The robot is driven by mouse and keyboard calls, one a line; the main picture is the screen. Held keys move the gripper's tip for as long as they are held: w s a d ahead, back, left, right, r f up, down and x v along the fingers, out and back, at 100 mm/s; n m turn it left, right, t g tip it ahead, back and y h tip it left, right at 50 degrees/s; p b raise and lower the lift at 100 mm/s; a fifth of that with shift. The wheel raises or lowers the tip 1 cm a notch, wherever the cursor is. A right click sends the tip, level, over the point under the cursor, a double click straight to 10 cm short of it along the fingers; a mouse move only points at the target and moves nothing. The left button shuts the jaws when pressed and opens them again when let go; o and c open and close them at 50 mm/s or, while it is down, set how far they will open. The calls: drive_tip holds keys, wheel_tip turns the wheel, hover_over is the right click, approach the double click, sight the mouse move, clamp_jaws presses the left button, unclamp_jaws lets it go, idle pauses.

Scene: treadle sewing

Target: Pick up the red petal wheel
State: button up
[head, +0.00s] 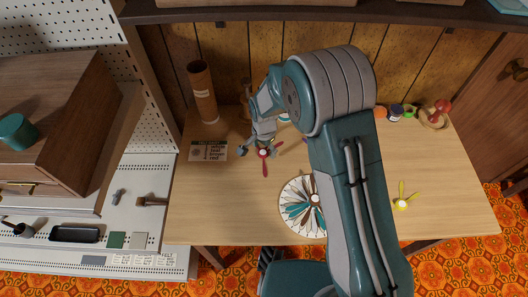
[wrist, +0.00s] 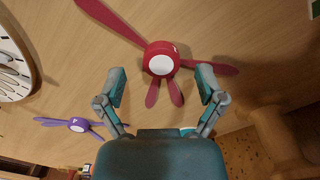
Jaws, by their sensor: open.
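The red petal wheel (head: 264,153) lies on the wooden table, left of centre in the head view. In the wrist view the red petal wheel (wrist: 160,60) has a red hub with a white centre, one long petal to the upper left and shorter petals below and right. My gripper (head: 256,148) is above it, partly covering it in the head view. In the wrist view my gripper (wrist: 163,88) is open and empty, its fingers apart on either side of the hub and lower petals. Whether the fingers touch the wheel, I cannot tell.
A purple wheel (wrist: 76,124) and a round patterned disc (head: 297,207) lie nearby. A yellow wheel (head: 401,203) is at the right. A brown tube (head: 203,92) stands at the back left, with a printed card (head: 208,151) before it. The table (head: 240,215) is clear at front left.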

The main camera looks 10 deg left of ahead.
drive_tip(key=shift+a+f, duration=0.25)
drive_tip(key=shift+f, duration=0.15)
drive_tip(key=shift+d, duration=0.2)
drive_tip(key=c, duration=0.9)
drive_tip(key=shift+r, duration=0.1)
